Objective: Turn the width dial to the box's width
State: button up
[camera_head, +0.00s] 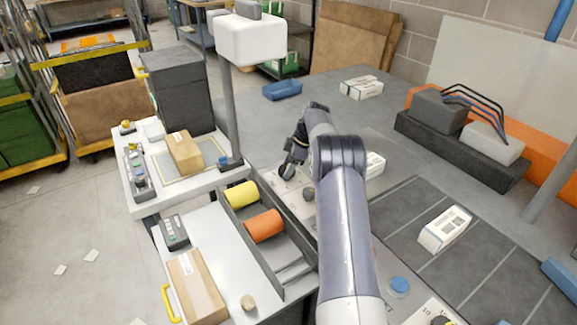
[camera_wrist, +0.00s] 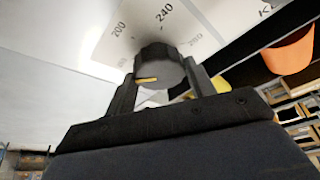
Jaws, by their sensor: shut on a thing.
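A dark round dial (camera_wrist: 157,64) with a yellow mark sits on a pale panel (camera_wrist: 205,20) in the wrist view. Printed numbers 200 and 240 show beyond it, with another fainter number to the right. I cannot tell which number the yellow mark points to. My gripper (camera_wrist: 163,78) is shut on the dial, one finger at each side. In the head view my gripper (camera_head: 291,160) is at the panel edge, and the dial is hard to make out there. A brown cardboard box (camera_head: 186,153) lies on the white measuring table (camera_head: 147,199) under a white sensor head (camera_head: 251,40).
Another grey knob (camera_head: 308,194) stands near my gripper. Yellow (camera_head: 241,195) and orange (camera_head: 263,226) rolls lie in a dark tray. A second cardboard box (camera_head: 197,288) lies at the front left. A white box (camera_head: 444,229) lies on the dark conveyor to the right.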

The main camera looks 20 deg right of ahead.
jog(key=shift+w+n+g+p, duration=0.1)
jog(key=shift+n+g+p, duration=0.65)
jog(key=shift+n, duration=0.85)
jog(key=o, duration=1)
jog(key=p+v, duration=0.6)
jog(key=v, duration=0.5)
jog(key=shift+d+f, duration=0.1)
jog(key=shift+d, duration=0.05)
jog(key=shift+f, duration=0.2)
